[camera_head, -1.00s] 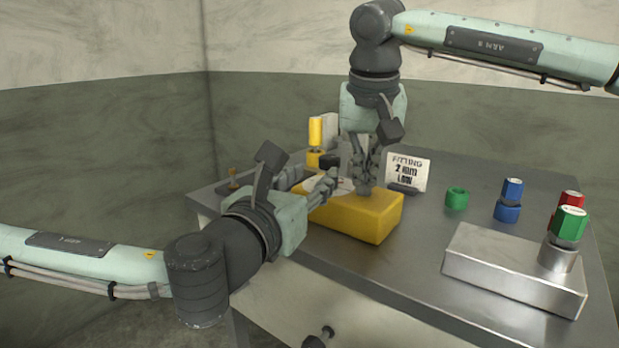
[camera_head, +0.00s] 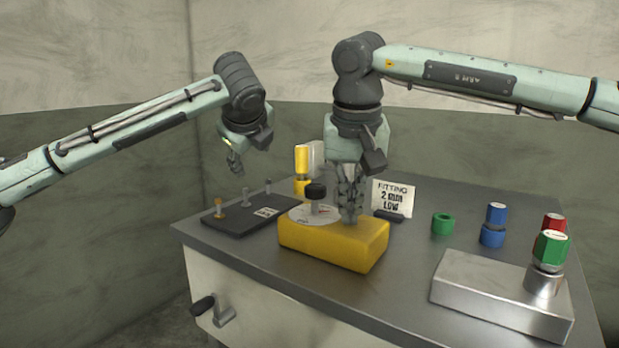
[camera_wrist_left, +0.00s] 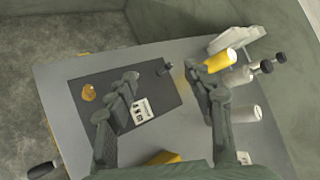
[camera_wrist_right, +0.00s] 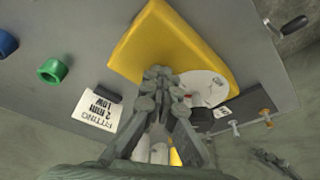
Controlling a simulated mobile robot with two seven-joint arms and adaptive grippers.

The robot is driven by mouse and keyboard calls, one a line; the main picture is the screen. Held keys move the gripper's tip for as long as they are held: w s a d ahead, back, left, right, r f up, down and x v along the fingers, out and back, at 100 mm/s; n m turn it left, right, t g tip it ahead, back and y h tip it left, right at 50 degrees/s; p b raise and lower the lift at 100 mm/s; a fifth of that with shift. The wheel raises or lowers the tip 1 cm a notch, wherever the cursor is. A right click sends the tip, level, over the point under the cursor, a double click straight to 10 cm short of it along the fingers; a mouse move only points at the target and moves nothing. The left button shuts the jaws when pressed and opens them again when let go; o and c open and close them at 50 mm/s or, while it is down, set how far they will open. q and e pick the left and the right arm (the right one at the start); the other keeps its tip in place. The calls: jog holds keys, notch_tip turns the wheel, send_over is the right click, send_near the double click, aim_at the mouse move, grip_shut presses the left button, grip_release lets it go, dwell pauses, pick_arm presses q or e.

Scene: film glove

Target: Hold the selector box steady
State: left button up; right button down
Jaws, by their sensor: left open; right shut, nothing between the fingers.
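The selector box is a yellow block (camera_head: 335,246) near the table's front left edge. It carries a white round dial (camera_head: 304,213) with a black knob (camera_head: 316,191). My right gripper (camera_head: 350,218) points down with shut, empty fingers at the box's top, right of the dial; whether it touches is hard to tell. The box also shows in the right wrist view (camera_wrist_right: 170,48), with the fingertips over it. My left gripper (camera_head: 236,170) is raised behind and left of the box, apart from it. In the left wrist view its fingers (camera_wrist_left: 165,85) are spread wide with nothing between them.
A dark tray (camera_head: 228,222) with several small pegs lies left of the box. A sign card (camera_head: 394,196) reading "FITTING 2 MM LOW" stands behind it. A green ring (camera_head: 442,223), a blue part (camera_head: 492,235) and a metal block (camera_head: 490,290) stand right.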

pick_arm(q)
jog(key=n+g, duration=0.2)
jog(key=n+g+h, duration=0.4)
jog(key=g+h, duration=0.3)
jog(key=g, duration=0.2)
send_near(313, 187)
jog(key=x, duration=0.8)
jog(key=shift+w+d+f, duration=0.1)
jog(key=shift+w+f, duration=0.1)
jog(key=c, duration=1.2)
jog(key=shift+o, duration=0.2)
jog(key=shift+s+t, duration=0.1)
jog(key=shift+t, duration=0.2)
